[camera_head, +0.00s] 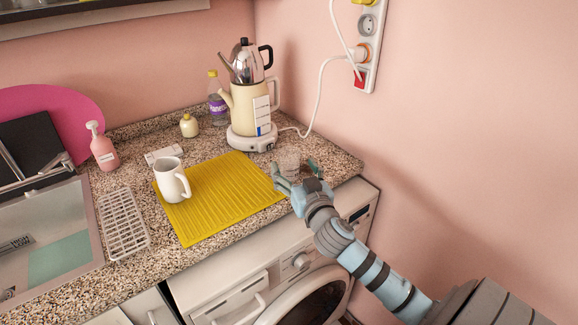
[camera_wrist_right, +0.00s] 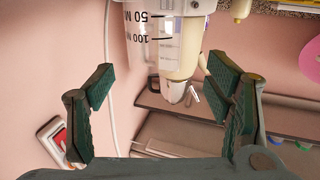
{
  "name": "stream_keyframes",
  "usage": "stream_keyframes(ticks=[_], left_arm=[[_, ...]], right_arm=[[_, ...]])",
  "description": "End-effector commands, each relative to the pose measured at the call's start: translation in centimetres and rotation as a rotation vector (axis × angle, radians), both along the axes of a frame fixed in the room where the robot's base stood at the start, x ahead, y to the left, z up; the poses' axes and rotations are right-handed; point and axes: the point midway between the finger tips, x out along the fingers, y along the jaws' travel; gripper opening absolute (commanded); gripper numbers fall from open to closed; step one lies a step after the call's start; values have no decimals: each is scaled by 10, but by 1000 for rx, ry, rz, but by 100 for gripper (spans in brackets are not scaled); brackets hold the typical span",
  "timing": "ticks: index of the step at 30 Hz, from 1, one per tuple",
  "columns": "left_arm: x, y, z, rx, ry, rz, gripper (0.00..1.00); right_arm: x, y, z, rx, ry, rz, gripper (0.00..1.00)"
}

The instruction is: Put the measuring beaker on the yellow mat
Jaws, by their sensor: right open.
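The clear measuring beaker (camera_head: 289,162) stands on the speckled counter, just right of the yellow mat's far right part. In the right wrist view the beaker (camera_wrist_right: 146,50), with black volume marks, shows at the top between the finger tips. My right gripper (camera_head: 296,173) is open, with its fingers on either side of the beaker; I cannot tell whether they touch it. The fingers (camera_wrist_right: 162,78) are spread wide in the wrist view. The ribbed yellow mat (camera_head: 222,205) lies flat on the counter. My left gripper is not in view.
A white mug (camera_head: 171,180) stands on the mat's left part. A cream kettle (camera_head: 250,108) with a metal teapot (camera_head: 247,64) on top stands behind the beaker. A white cable (camera_head: 317,92) runs to the wall socket. The mat's middle and right are clear.

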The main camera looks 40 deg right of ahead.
Motion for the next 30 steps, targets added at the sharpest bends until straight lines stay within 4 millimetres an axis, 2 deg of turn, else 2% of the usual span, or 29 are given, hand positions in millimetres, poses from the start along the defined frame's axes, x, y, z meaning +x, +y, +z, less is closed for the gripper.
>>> stream_keyframes(ticks=[9, 16, 26, 30], left_arm=[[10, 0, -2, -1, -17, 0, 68], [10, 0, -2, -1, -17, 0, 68], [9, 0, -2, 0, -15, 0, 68], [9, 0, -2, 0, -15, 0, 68]], right_arm=[[47, -24, -6, 2, 0, -2, 72], [51, -25, -6, -1, 1, 0, 72], [50, -25, -6, -1, 1, 0, 21], [50, -25, -6, -1, 1, 0, 21]])
